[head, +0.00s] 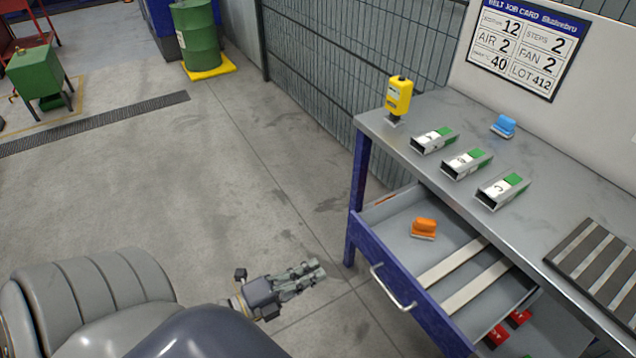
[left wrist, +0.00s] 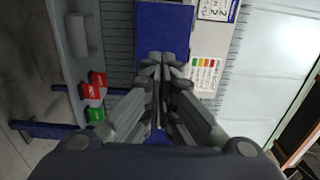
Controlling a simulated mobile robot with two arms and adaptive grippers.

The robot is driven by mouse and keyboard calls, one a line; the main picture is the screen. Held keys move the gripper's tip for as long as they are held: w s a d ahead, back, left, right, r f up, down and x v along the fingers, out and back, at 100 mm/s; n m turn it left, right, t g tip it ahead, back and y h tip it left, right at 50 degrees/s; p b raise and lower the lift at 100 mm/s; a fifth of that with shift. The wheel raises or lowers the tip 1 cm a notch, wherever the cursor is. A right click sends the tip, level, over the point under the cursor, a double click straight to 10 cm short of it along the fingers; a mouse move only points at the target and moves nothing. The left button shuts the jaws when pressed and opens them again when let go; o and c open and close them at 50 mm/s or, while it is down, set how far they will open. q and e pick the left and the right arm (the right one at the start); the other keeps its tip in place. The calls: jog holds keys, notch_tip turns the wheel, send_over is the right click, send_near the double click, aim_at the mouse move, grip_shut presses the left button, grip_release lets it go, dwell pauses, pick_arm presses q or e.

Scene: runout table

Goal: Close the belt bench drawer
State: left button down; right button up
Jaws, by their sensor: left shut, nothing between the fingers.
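The drawer (head: 382,257) of the belt bench (head: 443,107) stands open, pulled out toward me. Its blue front carries a silver bar handle (head: 393,289). Inside lie an orange block-like tool (head: 423,228) and two pale strips (head: 450,262). My left gripper (head: 318,270) is shut and empty, left of the handle and clear of it in the head view. In the left wrist view its fingers (left wrist: 161,65) are together in front of a blue panel (left wrist: 163,28); I cannot tell whether they touch it. My right gripper is in neither view.
On the bench top are a yellow device (head: 399,95), three labelled metal channels (head: 466,163), a blue block (head: 503,125) and a slatted dark mat (head: 598,270). Red items (head: 497,335) sit below the drawer. A mesh fence (head: 320,55) stands behind.

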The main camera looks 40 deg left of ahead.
aim_at(364, 245)
pick_arm(q)
jog(key=x, duration=1.1)
jog(key=shift+w+d+f, duration=0.1)
jog(key=shift+w, duration=0.3)
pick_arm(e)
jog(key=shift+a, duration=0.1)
pick_arm(q)
jog(key=shift+w, duration=0.1)
